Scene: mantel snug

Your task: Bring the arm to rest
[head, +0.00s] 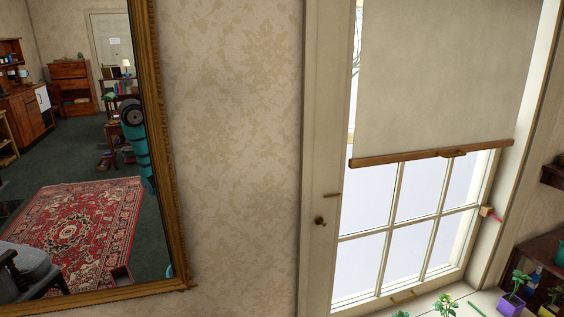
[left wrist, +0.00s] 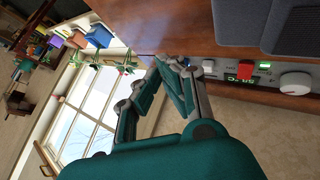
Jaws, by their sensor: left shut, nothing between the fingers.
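My left gripper (left wrist: 172,63) shows in the left wrist view, its teal and grey fingers brought together with nothing between them. Its tips are close to a wooden surface (left wrist: 160,30), and I cannot tell whether they touch it. The left arm does not show directly in the head view. My right gripper is in neither view.
A device with knobs (left wrist: 296,82) and a lit display is right of the fingers. The head view shows a gilt-framed mirror (head: 150,110), a window with a lowered blind (head: 435,80), and potted plants (head: 512,303) at the lower right.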

